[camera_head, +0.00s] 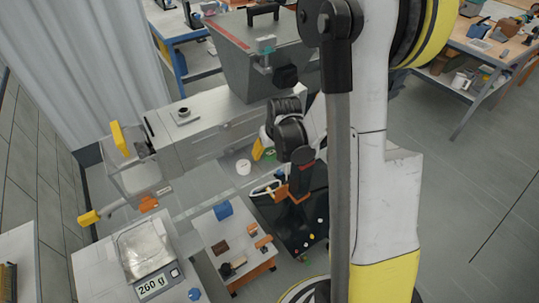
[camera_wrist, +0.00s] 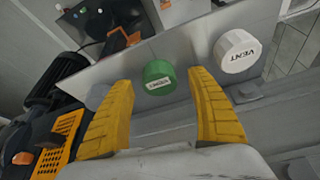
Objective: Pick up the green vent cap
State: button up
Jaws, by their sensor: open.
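The green vent cap (camera_wrist: 158,77) shows in the wrist view as a short green cylinder with a white label, beside a grey sheet-metal panel. My gripper (camera_wrist: 160,87) is open, with one ribbed yellow finger on each side of the cap in the picture. Gaps show between the fingers and the cap, and I cannot tell how far ahead it lies. In the head view my gripper (camera_head: 263,152) hangs beside the grey machine. I cannot make out the green cap there for sure.
A white cap labelled VENT (camera_wrist: 237,52) stands right of the green one, and also shows in the head view (camera_head: 243,167). A grey hopper (camera_head: 262,62) rises behind my gripper. A scale (camera_head: 150,262) reading 260 g stands at lower left.

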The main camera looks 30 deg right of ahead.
jog(key=shift+f, duration=0.25)
jog(key=c, duration=1)
jog(key=shift+c, duration=0.2)
